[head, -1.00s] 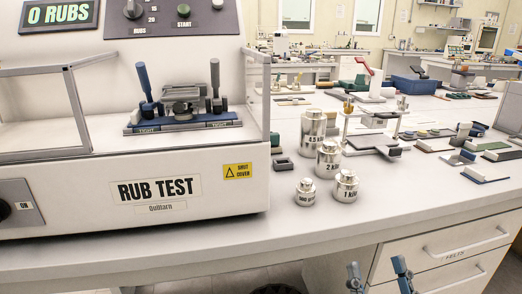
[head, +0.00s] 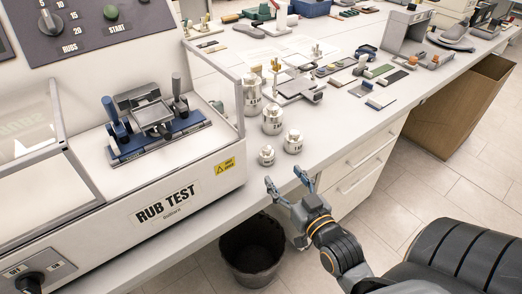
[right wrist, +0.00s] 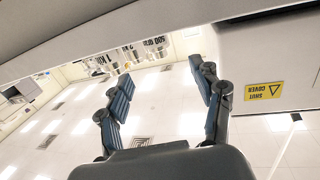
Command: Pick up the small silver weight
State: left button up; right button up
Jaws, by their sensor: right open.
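The small silver weight (head: 266,156) stands upright on the white bench near its front edge, beside the rub test machine. It is the smallest of several silver knobbed weights. In the right wrist view the weights appear upside down, and the small one (right wrist: 155,46) shows between the fingers. My right gripper (head: 285,178) is open and empty, just in front of the bench edge, below the small weight in the picture and apart from it. Its two spread fingers also show in the right wrist view (right wrist: 161,72). My left gripper is out of view.
A 1 kg weight (head: 293,142) stands close right of the small one, with a 2 kg weight (head: 272,120) and a taller weight (head: 252,95) behind. The rub test machine (head: 165,205) is at left. A dark bin (head: 252,250) stands below the bench edge.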

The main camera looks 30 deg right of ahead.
aim_at(269, 153)
jog(key=w, duration=0.5)
jog(key=shift+w+d+p, duration=0.3)
jog(key=shift+p, duration=0.05)
jog(key=w, duration=0.2)
jog(key=w+d+p, duration=0.1)
jog(key=w, duration=0.1)
jog(key=shift+w, duration=0.35)
jog(key=shift+w+f, duration=0.15)
jog(key=shift+w, duration=0.25)
grip_shut()
